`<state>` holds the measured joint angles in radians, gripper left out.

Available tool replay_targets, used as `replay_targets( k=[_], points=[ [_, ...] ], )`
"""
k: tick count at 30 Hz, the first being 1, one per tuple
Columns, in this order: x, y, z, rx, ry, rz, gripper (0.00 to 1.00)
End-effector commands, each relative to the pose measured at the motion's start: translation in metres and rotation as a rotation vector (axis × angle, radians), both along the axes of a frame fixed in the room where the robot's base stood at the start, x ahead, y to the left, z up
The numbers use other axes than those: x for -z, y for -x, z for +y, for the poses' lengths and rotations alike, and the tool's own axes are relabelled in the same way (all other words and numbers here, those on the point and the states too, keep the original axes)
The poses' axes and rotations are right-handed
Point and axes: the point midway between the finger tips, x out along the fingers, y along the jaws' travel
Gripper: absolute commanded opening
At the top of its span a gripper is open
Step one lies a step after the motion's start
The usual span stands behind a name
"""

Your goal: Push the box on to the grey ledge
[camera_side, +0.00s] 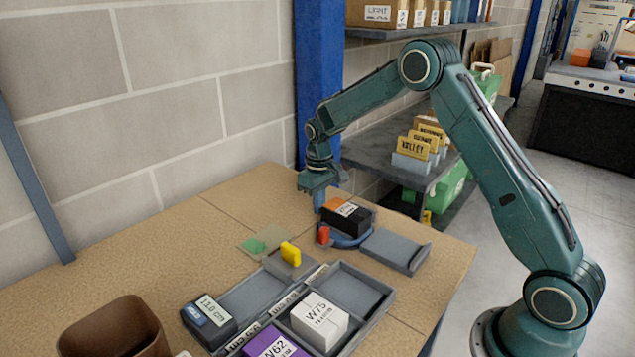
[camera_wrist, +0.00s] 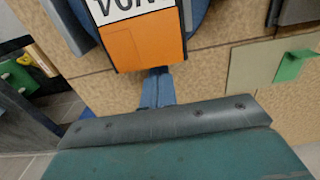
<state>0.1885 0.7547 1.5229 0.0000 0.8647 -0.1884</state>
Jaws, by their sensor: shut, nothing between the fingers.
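The box (camera_side: 347,216), black with an orange end and a white label, sits on a round blue stand (camera_side: 344,240). The grey ledge (camera_side: 396,250), a shallow tray-like plate, lies just right of the stand in the side view, with its surface bare. My gripper (camera_side: 319,203) is shut and empty, pointing down at the box's far left end. In the wrist view, the shut blue fingers (camera_wrist: 157,88) are right at the orange end of the box (camera_wrist: 145,45). I cannot tell whether they touch it.
A small red piece (camera_side: 323,235) stands by the blue stand. A yellow block (camera_side: 290,253) on a grey base and a green piece (camera_side: 253,245) are to the left. Grey trays with a white box (camera_side: 319,321) and a purple box (camera_side: 275,346) are nearer. The wall runs behind.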

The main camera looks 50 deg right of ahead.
Motion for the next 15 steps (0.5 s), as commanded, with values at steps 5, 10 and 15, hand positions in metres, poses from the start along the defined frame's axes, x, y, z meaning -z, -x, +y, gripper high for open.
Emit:
replay_targets(
  k=[5, 10, 15],
  points=[
    [0.005, 0.000, 0.000, 0.000, 0.000, 0.000, 0.00],
    [0.009, 0.000, 0.000, 0.000, 0.000, 0.000, 0.00],
    [0.013, 0.000, 0.000, 0.000, 0.000, 0.000, 0.00]
  ],
)
